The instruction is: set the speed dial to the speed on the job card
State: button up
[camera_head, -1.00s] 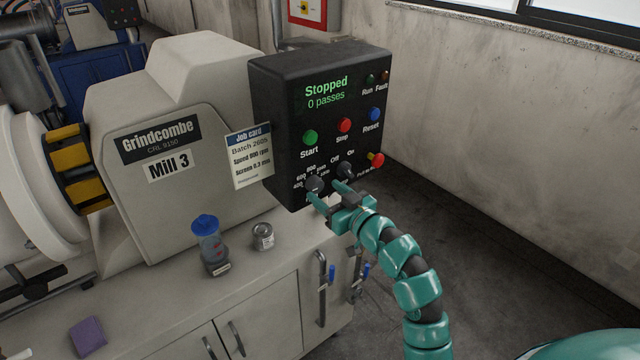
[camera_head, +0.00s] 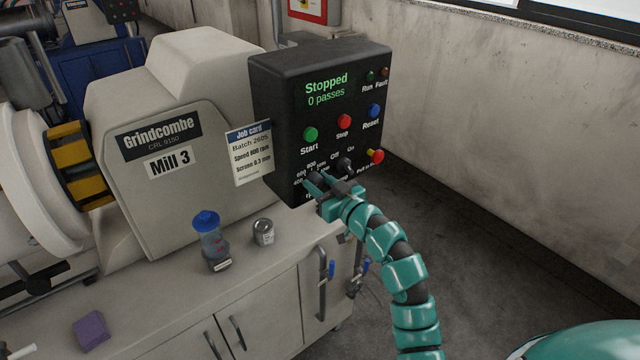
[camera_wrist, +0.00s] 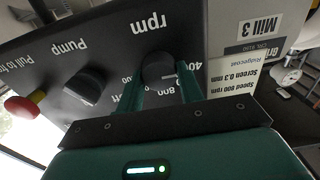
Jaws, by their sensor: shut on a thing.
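The job card (camera_head: 248,152) hangs left of the panel. It also shows upside down in the wrist view (camera_wrist: 232,76) and reads Speed 800 rpm.
The pump switch (camera_wrist: 84,86) sits beside the dial, with the red pull-out knob (camera_head: 376,157) beyond it. Start (camera_head: 310,134), Stop (camera_head: 344,121) and Reset (camera_head: 375,110) buttons are above. The screen (camera_head: 326,87) reads Stopped, 0 passes.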

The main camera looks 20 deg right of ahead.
jog(key=shift+m, duration=0.3)
jog(key=m, duration=0.3)
jog(key=shift+d+m, duration=0.1)
jog(key=shift+m, duration=0.2)
jog(key=m, duration=0.4)
jog(key=shift+d+m, duration=0.1)
jog(key=shift+m, duration=0.2)
jog(key=m+p, duration=0.1)
jog(key=m, duration=0.3)
jog(key=shift+m, duration=0.3)
jog(key=shift+f+m+p, duration=0.2)
jog(key=shift+m+p, duration=0.35)
jog(key=shift+m, duration=1.65)
jog(key=o, duration=1)
